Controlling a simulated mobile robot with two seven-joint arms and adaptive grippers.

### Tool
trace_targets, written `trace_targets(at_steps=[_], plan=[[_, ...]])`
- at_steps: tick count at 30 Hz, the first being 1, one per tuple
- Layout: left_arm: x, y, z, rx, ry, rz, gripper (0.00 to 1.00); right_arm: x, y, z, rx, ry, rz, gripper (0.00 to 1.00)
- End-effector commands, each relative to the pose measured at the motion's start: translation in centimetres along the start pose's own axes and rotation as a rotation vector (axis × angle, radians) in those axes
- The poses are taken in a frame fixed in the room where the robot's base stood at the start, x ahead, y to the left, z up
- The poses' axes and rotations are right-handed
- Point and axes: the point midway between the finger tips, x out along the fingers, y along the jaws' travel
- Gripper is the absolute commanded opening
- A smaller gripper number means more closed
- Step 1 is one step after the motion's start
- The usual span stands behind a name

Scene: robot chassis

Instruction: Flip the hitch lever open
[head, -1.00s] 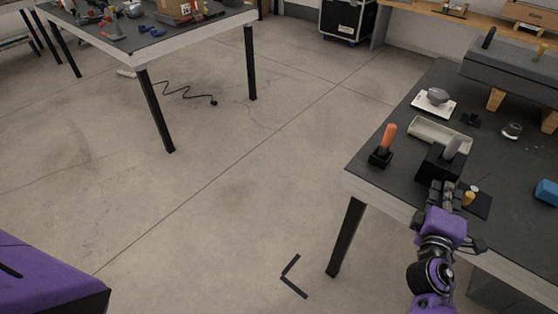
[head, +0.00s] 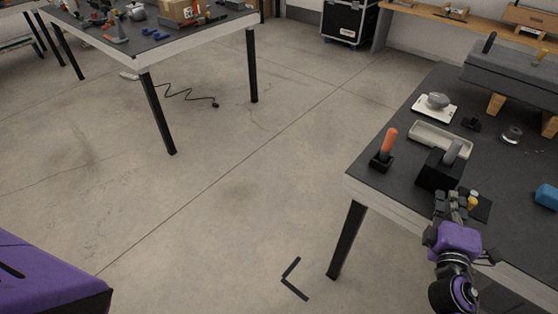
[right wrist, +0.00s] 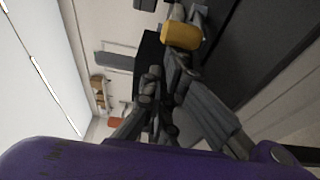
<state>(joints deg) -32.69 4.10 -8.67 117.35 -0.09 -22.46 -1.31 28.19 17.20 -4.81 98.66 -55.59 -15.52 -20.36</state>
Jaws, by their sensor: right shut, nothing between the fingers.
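A small fitting with a yellow knob (head: 473,203) sits on a dark plate near the front edge of the right table. The yellow knob (right wrist: 181,36) also shows large at the top of the right wrist view. Just behind it is a black block (head: 436,172) with a grey lever (head: 453,151) tilted up from it. I cannot tell which of these is the hitch lever. My right gripper (head: 446,199) is shut and empty, just left of the yellow knob and in front of the black block. Its fingers (right wrist: 157,92) also show in the right wrist view. My left gripper is out of view.
An orange-handled tool in a black base (head: 383,150), a beige tray (head: 428,134) and a white scale-like device (head: 434,106) stand on the right table (head: 400,200). A blue object (head: 546,195) lies at the right. Open floor separates this from another table (head: 160,48).

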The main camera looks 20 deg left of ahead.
Motion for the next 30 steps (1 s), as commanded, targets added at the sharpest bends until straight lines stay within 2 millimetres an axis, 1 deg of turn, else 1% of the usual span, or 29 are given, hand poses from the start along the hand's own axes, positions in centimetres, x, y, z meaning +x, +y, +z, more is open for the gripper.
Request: trace_targets(at_steps=[1, 3, 12, 16, 23, 24, 30], plan=[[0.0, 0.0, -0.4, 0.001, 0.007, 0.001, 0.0, -0.2, 0.1, 0.1, 0.003, -0.003, 0.0, 0.0], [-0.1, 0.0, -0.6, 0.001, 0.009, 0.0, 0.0, -0.5, 0.1, 0.6, 0.003, -0.005, 0.0, 0.0], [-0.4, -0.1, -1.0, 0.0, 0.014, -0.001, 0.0, -2.0, 0.0, 3.0, 0.002, -0.005, -0.001, 0.0], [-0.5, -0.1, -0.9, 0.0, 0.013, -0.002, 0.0, -2.4, 0.1, 4.0, 0.002, -0.004, 0.001, 0.0], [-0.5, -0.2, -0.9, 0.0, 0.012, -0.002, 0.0, -2.6, 0.0, 5.0, 0.001, -0.004, 0.0, 0.0], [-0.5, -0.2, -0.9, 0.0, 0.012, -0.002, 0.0, -2.7, 0.0, 5.4, -0.007, 0.02, 0.0, 0.0], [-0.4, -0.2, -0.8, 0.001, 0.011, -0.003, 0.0, -2.8, 0.0, 6.3, -0.007, 0.195, -0.002, 0.0]])
